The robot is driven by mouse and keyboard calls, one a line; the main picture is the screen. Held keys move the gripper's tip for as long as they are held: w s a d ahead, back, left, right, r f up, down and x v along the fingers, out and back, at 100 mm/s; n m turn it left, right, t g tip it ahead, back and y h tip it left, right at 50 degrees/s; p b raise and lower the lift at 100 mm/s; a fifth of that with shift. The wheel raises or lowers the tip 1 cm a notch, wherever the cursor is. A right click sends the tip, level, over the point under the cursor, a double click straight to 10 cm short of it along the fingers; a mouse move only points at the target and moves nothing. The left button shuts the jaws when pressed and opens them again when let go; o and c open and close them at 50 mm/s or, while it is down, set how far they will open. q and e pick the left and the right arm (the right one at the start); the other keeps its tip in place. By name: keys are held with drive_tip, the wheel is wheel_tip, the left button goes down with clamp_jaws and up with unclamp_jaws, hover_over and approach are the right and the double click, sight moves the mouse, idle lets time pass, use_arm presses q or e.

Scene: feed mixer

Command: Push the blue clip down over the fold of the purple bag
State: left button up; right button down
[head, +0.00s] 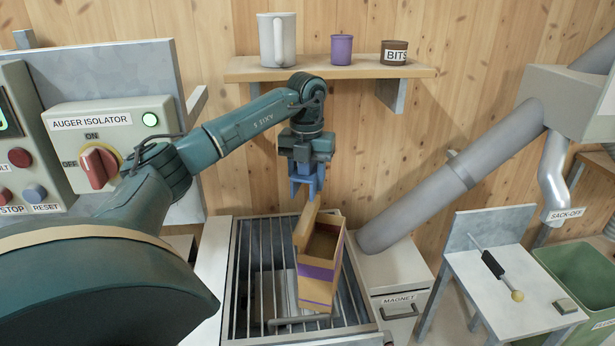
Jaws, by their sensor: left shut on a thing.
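The purple bag (318,292) is a tan sack with a purple band. It stands slightly tilted on the barred grate, with its top side showing a brown recess and a raised tan edge (306,226) at its left. My left gripper (306,172) points down just above that raised edge. It is shut on the blue clip (305,184), whose legs point down. The clip is close to the tan edge; I cannot tell whether they touch. My right gripper is not in view.
The metal grate (253,262) lies under the bag in a pale frame. A grey pipe (425,207) slopes close at the right. A shelf (330,69) with a jug and cups is above. The auger isolator panel (110,145) is left; a small table (512,290) is right.

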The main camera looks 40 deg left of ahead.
sight(307, 212)
use_arm(q)
drive_tip(key=shift+f, duration=0.15)
drive_tip(key=shift+f+b, duration=0.8)
drive_tip(key=shift+f, duration=0.6)
drive_tip(key=shift+f+b, duration=0.35)
drive_tip(key=shift+f, duration=0.5)
drive_tip(key=shift+f+b, duration=0.35)
drive_tip(key=shift+f, duration=0.3)
drive_tip(key=shift+f+b, duration=0.4)
drive_tip(key=shift+f, duration=0.4)
drive_tip(key=shift+f+b, duration=0.3)
drive_tip(key=shift+f, duration=0.35)
drive_tip(key=shift+f+b, duration=0.35)
drive_tip(key=shift+f, duration=0.35)
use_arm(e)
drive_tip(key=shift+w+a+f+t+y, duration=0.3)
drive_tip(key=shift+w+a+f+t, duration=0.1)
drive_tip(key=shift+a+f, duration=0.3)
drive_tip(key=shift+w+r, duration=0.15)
